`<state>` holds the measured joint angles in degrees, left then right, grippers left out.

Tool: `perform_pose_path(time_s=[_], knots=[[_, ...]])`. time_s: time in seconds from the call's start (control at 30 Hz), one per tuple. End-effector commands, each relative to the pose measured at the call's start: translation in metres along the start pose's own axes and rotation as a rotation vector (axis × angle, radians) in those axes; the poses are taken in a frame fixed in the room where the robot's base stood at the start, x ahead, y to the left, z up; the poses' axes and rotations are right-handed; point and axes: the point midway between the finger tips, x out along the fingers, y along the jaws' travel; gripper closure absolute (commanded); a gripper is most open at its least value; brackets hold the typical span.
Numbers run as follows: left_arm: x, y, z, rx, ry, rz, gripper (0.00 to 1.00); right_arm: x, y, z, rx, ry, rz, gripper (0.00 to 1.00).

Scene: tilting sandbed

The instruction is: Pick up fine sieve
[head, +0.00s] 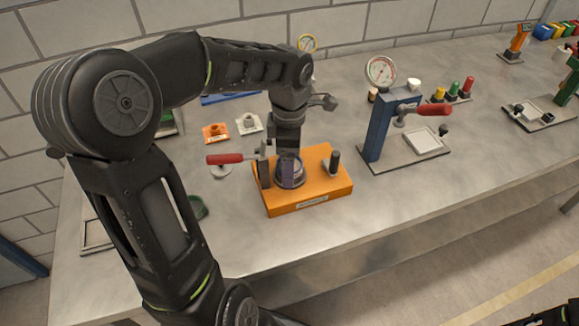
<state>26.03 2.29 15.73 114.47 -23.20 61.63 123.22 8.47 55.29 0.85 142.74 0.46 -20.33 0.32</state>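My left arm reaches over the bench from the left, and its gripper (289,170) points down at the orange fixture block (318,201). A round, dark-rimmed piece (301,181) sits on the block right at the fingertips. I cannot tell whether it is the fine sieve, and the gripper hides part of it. The fingers overlap the round piece in the picture; their gap and any contact are unclear. No other thing is clearly recognisable as a sieve. My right gripper is not in view.
A red-handled clamp (225,158) is at the block's left, and a dark post (335,161) stands on its right. A blue press (378,130) with a red handle stands further right. A dial gauge (381,71) is behind. The bench front (330,228) is clear.

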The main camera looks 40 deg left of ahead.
Motion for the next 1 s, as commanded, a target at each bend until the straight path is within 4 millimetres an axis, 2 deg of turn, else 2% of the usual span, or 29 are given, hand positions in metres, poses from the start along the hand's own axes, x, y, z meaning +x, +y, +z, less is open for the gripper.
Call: perform_pose_path(time_s=[0.07,0.83,1.0], knots=[[-0.0002,0.0001,0.0000,0.000,0.000,0.000,0.21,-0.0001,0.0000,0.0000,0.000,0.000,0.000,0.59],[-0.0001,0.0000,0.0000,0.000,0.000,0.000,0.84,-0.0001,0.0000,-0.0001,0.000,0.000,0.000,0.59],[-0.0002,0.0001,0.0000,0.000,0.000,0.000,0.85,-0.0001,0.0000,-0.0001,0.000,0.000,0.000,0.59]])
